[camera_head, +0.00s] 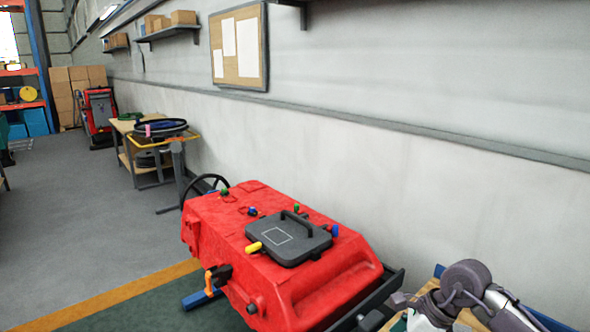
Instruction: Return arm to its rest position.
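My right arm (466,279), with grey and dark rounded links, shows at the lower right corner, folded beside the rear end of the red scrubber machine (330,285). Small dark parts at the arm's left end, near the machine's black rear bar, may be the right gripper (398,300). They are too small and partly cut off to show whether it is open or shut, and nothing is clearly held. My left arm and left gripper are out of view. The scrubber has a closed black lid (288,240) with a handle, and several coloured knobs around it.
A steering wheel (204,188) stands at the scrubber's far end. A wooden table (127,127) with a dark round item is along the wall. The grey floor (85,225) at left is clear.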

